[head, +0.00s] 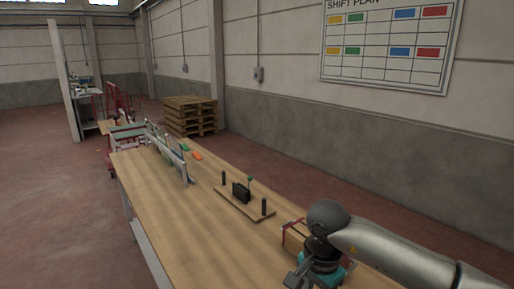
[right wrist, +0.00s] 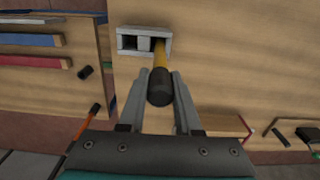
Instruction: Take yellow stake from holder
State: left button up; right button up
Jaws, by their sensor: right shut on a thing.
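The yellow stake (right wrist: 160,56) has a thick dark head pointing toward the wrist camera. Its far yellow end meets the right-hand opening of a small grey holder (right wrist: 124,42) with two square openings; I cannot tell how deep it sits. My right gripper (right wrist: 159,88) is shut on the stake, with a finger on each side of the dark head. The left opening shows dark and empty. In the head view my right gripper (head: 299,276) is low over the table's near right part; the stake and holder cannot be made out there. My left gripper is not in view.
The long wooden table (head: 180,225) has a board with black posts (head: 243,204), a cardboard box with red edges (head: 296,234) close beside my right arm, and a grey rack (head: 172,158). Red and blue bars (right wrist: 30,40) lie left in the wrist view. The table's left part is clear.

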grip_shut()
jog(key=shift+r+p, duration=2.2)
jog(key=shift+r, duration=2.35)
